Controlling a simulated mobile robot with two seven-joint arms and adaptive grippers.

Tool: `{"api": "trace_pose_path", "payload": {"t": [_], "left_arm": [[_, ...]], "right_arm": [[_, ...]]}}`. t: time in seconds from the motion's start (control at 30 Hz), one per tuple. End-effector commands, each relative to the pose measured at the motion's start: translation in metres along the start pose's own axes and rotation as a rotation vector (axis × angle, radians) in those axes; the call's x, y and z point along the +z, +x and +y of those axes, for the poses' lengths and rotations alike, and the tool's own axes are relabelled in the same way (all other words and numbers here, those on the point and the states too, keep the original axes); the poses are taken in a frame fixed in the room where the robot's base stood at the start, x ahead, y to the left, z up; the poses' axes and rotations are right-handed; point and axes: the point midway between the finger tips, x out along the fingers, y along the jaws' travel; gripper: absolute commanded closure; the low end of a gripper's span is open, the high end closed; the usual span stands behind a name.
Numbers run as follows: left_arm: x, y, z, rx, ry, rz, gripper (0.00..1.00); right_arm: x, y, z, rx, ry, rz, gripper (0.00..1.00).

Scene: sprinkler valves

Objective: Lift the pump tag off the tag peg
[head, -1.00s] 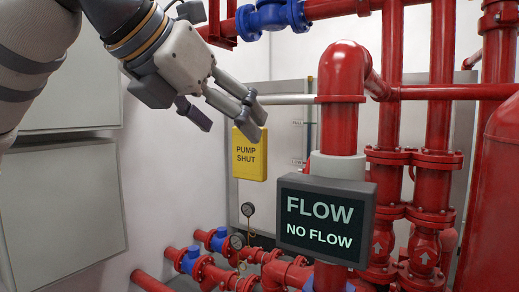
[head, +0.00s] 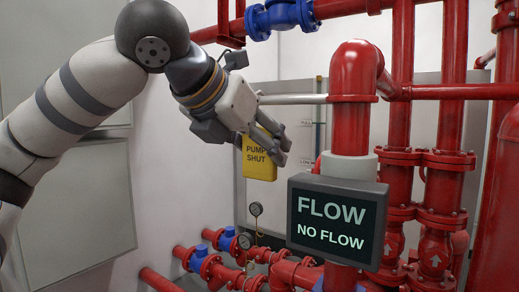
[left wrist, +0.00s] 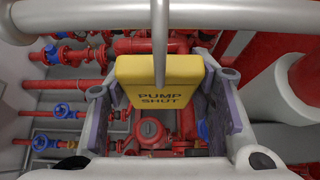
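The yellow pump tag (head: 259,164), lettered "PUMP SHUT", hangs upright by the back wall, its upper part hidden behind my left gripper (head: 280,146) in the head view. In the left wrist view the tag (left wrist: 158,82) shows between the two fingers of the left gripper (left wrist: 168,112), one finger on each side. The fingers are spread and look apart from the tag. A thin grey rod (left wrist: 160,35), seemingly the tag peg, runs down from the top to the tag's upper middle. My right gripper is not in view.
A grey pipe (head: 295,99) runs just beside the gripper into a thick red pipe (head: 353,110). A dark display (head: 335,222) reading "FLOW NO FLOW" stands in front at right. Red pipes with blue valves (head: 197,258) lie below. A blue fitting (head: 280,17) is above.

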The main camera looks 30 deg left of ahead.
Motion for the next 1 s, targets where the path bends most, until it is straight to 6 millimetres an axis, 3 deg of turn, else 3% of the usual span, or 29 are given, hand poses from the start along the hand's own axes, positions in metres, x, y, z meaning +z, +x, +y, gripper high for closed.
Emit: {"api": "trace_pose_path", "payload": {"t": [1.0], "left_arm": [[0.027,-0.019,0.000,0.000,0.000,0.000,0.78]], "right_arm": [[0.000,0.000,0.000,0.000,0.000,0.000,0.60]]}}
